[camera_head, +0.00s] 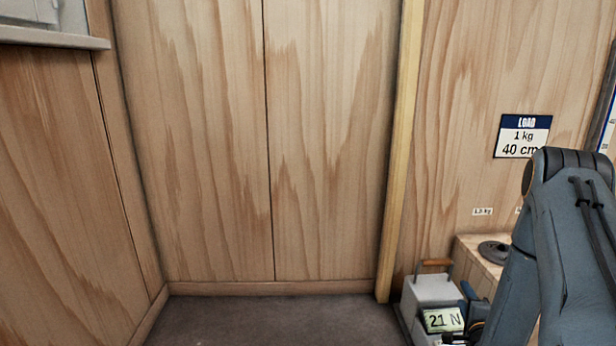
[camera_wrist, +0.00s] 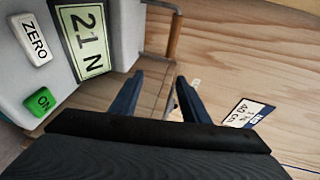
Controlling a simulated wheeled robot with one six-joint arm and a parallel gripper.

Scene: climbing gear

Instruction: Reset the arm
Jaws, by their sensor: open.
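My gripper (camera_wrist: 157,98) shows in the wrist view with its two blue-grey fingers apart and nothing between them. In that view it is close to a grey device (camera_wrist: 45,30) with a "21 N" display, a white ZERO button and a green ON button. In the head view my arm fills the right side. The same grey device (camera_head: 432,291) stands low beside it, partly hidden by the arm.
A wooden block (camera_head: 470,262) with a dark disc (camera_head: 495,252) on it is next to the device. A load sign (camera_head: 523,136) hangs on the wooden wall. A ledge (camera_head: 50,37) juts out at upper left. The dark floor (camera_head: 280,322) at centre is clear.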

